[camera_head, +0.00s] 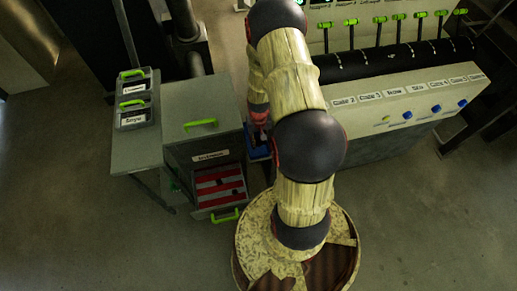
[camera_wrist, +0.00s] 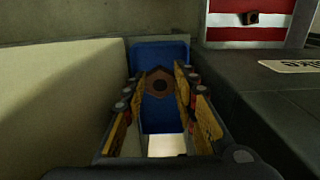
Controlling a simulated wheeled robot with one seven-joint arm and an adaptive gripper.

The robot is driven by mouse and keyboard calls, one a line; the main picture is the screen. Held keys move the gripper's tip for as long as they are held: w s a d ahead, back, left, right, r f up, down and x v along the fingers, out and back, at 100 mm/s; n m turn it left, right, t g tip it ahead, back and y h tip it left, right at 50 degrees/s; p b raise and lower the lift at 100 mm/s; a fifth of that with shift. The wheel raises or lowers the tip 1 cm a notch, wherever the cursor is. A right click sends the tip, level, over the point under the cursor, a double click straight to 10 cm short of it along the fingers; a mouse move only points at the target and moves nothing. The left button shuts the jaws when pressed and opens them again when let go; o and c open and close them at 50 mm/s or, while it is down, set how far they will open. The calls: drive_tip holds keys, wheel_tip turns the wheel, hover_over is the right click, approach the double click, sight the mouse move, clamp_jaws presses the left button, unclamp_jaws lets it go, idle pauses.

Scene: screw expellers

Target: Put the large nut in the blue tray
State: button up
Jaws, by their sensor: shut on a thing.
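The blue tray (camera_wrist: 160,52) shows behind and below the nut. I cannot tell how high the nut is above the tray. In the head view, a bit of the blue tray (camera_head: 259,153) shows beside the grey cabinet. My arm hides most of the tray there, and the nut cannot be made out.
The grey cabinet (camera_head: 203,103) stands left of the tray, with an open red-and-white striped drawer (camera_head: 220,187) at its front. The drawer also shows in the wrist view (camera_wrist: 232,33). A machine panel (camera_head: 400,115) with levers stands to the right, leaving a narrow gap.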

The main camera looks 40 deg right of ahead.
sight(259, 152)
drive_tip(key=shift+f+b, duration=0.7)
drive_tip(key=shift+f, duration=2.95)
drive_tip(key=shift+f, duration=0.2)
drive_tip(key=o, duration=0.8)
wheel_tip(259, 152, up, 12)
drive_tip(key=p, duration=0.3)
drive_tip(key=shift+r, duration=0.2)
